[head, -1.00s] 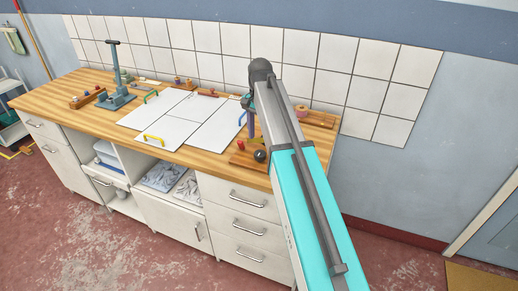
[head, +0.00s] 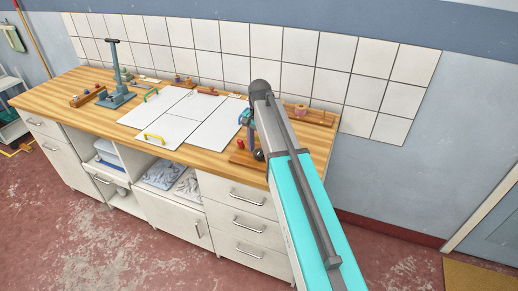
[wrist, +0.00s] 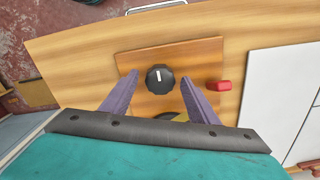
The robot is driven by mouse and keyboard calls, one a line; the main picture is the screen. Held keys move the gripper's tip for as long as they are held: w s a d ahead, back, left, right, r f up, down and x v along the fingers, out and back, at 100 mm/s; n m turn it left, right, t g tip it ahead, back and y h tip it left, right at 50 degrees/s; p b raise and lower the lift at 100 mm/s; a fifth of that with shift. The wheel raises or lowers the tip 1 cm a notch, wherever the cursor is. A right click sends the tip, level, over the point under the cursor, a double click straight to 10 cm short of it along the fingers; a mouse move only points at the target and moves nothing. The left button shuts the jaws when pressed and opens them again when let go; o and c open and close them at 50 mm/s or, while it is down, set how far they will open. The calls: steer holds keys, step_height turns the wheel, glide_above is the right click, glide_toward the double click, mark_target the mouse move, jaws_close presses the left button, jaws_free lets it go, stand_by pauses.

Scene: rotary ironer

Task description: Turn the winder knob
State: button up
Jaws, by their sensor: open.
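The winder knob (wrist: 160,78) is round and black with a white mark, on a wooden board (wrist: 200,48). In the head view the knob (head: 258,155) shows beside my arm at the right end of the bench. My gripper (wrist: 159,82) is open and empty, its two purple fingers reaching to the left and right of the knob in the wrist view. Touching cannot be told. In the head view my gripper (head: 250,138) is partly hidden by my arm.
A blue-grey stand (head: 117,98) is at left. A tiled wall (head: 300,50) rises behind.

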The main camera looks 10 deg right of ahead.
steer(key=c, duration=1)
steer(key=shift+c, duration=0.2)
steer(key=shift+n, duration=0.5)
steer(key=n, duration=0.3)
steer(key=shift+n, duration=0.3)
steer(key=n, duration=1)
steer(key=shift+n, duration=0.3)
steer(key=n, duration=0.4)
steer(key=shift+d+n, duration=0.1)
steer(key=shift+n, duration=0.2)
